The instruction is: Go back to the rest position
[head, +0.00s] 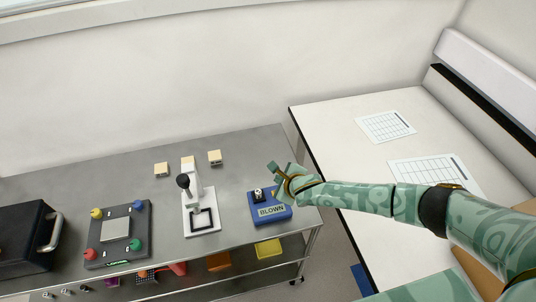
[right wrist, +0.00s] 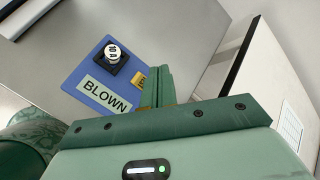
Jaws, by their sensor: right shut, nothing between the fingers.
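My right arm reaches in from the right in the head view. Its gripper (head: 277,172) is shut and empty, above the right end of the grey metal bench (head: 240,155). Below and beside it lies a blue board (head: 284,215) with a "BLOWN" label (head: 271,210) and a small black holder with a white-topped round piece (head: 258,194). My left gripper is not in view.
Coloured bins sit below. A white table (head: 350,160) with printed sheets stands right, beyond a gap.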

